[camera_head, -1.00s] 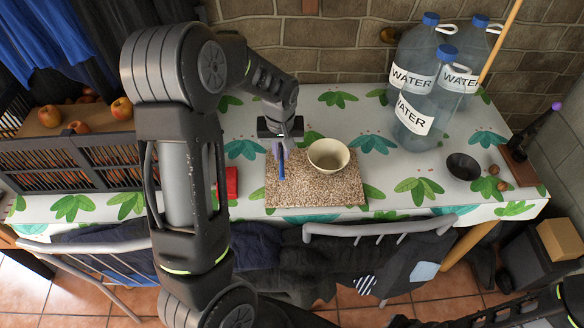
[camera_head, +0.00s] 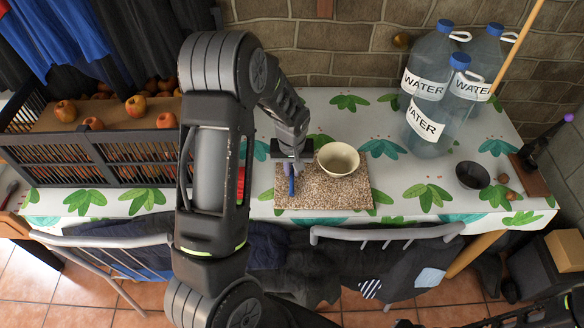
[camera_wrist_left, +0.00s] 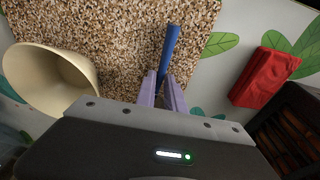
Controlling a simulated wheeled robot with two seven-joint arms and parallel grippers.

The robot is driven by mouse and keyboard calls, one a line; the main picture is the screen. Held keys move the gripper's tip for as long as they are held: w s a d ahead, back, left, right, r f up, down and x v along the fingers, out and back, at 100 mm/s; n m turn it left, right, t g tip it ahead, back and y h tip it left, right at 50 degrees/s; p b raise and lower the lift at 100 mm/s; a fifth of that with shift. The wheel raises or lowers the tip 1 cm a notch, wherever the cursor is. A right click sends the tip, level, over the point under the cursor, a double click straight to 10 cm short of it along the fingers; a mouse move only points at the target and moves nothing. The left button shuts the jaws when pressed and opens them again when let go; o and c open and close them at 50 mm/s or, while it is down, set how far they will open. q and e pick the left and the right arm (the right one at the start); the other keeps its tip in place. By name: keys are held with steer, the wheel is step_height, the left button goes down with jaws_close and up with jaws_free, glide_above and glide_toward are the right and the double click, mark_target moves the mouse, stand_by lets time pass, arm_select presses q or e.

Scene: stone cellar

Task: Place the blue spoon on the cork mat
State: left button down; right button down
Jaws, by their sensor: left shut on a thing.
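The blue spoon (camera_head: 292,186) is held by my left gripper (camera_head: 290,169), whose pale purple fingers are shut on it. In the left wrist view the spoon's blue handle (camera_wrist_left: 170,48) points away from the fingers (camera_wrist_left: 164,88). The speckled brown cork mat (camera_head: 340,194) lies on the table, under the spoon in the head view. It fills the upper left of the wrist view (camera_wrist_left: 100,30). I cannot tell whether the spoon touches the mat. Much of the spoon is hidden by the gripper. My right gripper is not seen.
A cream bowl (camera_head: 338,158) stands on the mat's back part, close beside the gripper. A red object (camera_wrist_left: 268,75) lies beside the mat. A dark bowl (camera_head: 472,175) and large water bottles (camera_head: 428,110) stand to the right. A black crate (camera_head: 80,160) with apples is on the left.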

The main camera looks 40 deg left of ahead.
mark_target(292, 178)
arm_select(q)
steer(key=shift+f, duration=0.1)
steer(key=c, duration=1.9)
jaws_free()
steer(key=o, duration=0.5)
steer(key=shift+c, duration=0.2)
step_height(292, 178, up, 12)
steer(key=s+d+b, duration=0.1)
steer(key=shift+s, duration=0.25)
